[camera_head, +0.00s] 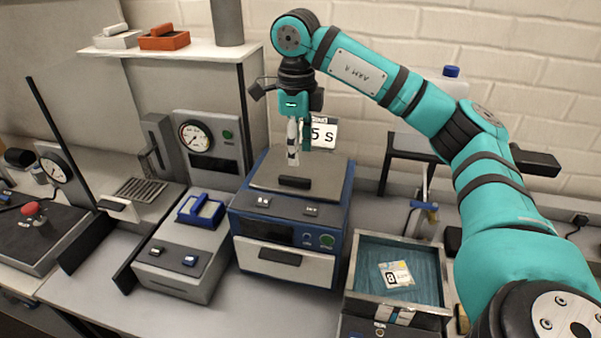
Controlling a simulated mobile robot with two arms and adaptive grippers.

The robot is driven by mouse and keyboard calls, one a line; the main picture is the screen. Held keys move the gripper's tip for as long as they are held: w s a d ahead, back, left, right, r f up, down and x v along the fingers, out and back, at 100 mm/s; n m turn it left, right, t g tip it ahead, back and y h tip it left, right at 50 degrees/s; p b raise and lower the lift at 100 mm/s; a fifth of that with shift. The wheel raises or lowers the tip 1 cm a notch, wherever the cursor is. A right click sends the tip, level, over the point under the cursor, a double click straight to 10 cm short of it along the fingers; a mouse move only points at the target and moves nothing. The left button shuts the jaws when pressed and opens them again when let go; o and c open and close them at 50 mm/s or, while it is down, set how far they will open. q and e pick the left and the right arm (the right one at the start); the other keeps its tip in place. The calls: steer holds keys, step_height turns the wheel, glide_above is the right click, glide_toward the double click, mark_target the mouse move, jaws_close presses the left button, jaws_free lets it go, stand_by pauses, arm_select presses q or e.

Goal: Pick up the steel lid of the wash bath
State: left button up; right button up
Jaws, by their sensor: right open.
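The steel lid (325,176) is a flat grey plate with a dark bar handle (295,182). It lies on top of a blue and grey bench unit (290,225) in the middle of the camera_head view, which I take to be the wash bath. My right gripper (299,150) points down above the rear part of the lid, with its fingers apart. It is not around the handle, and the exact height of the fingertips above the lid is hard to tell. My left gripper is not in view.
A grey unit with a blue handle (200,211) stands to the left, with a gauge (196,136) behind it. To the right is an open tray (447,280) with blue liquid or lining and a labelled packet (396,274). A sign (323,133) stands behind the lid. A shelf (190,50) is at upper left.

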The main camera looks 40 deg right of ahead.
mark_target(297, 178)
steer(key=shift+f, duration=0.8)
steer(key=shift+s+f+p, duration=0.1)
steer(key=shift+f+p, duration=0.1)
steer(key=shift+p, duration=0.15)
step_height(297, 178, down, 4)
steer(key=shift+s+a+f+p, duration=0.1)
steer(key=shift+f+p, duration=0.1)
steer(key=shift+p, duration=1.05)
steer(key=shift+f, duration=0.35)
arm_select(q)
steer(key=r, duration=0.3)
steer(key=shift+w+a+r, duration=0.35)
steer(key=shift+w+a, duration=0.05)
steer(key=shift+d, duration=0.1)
arm_select(e)
steer(key=shift+c, duration=0.5)
jaws_close()
